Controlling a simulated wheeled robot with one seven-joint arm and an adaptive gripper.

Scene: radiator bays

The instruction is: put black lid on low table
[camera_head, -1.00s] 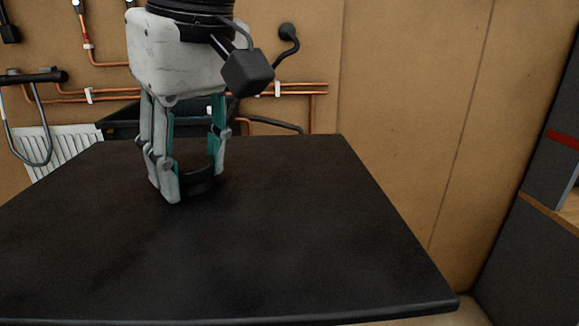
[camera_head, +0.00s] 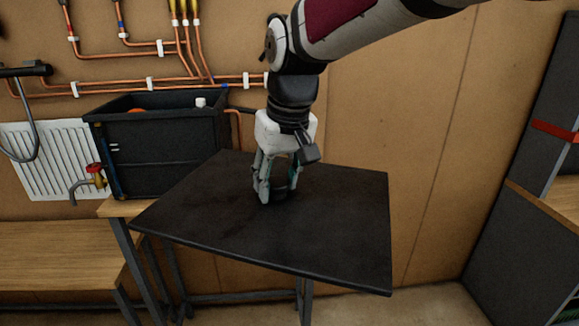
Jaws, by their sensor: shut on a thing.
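The black lid (camera_head: 325,240) is a large flat dark slab, seen from above near the middle of the view. My gripper (camera_head: 276,190) points down and is shut on the dark knob on top of it. The lid looks held in the air, with one corner toward the left and its right edge near the wall panel. A low wooden table (camera_head: 58,248) stands at the lower left, its visible top bare. Whether the lid's left corner overlaps it in height is hard to tell.
An open black crate (camera_head: 160,150) stands behind the lid on a wooden bench (camera_head: 118,207), which the lid largely hides. A red-handled tap (camera_head: 94,172) sits at its left. A white radiator (camera_head: 50,160) and copper pipes (camera_head: 150,83) are on the wall. A grey shelf unit (camera_head: 530,200) stands right.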

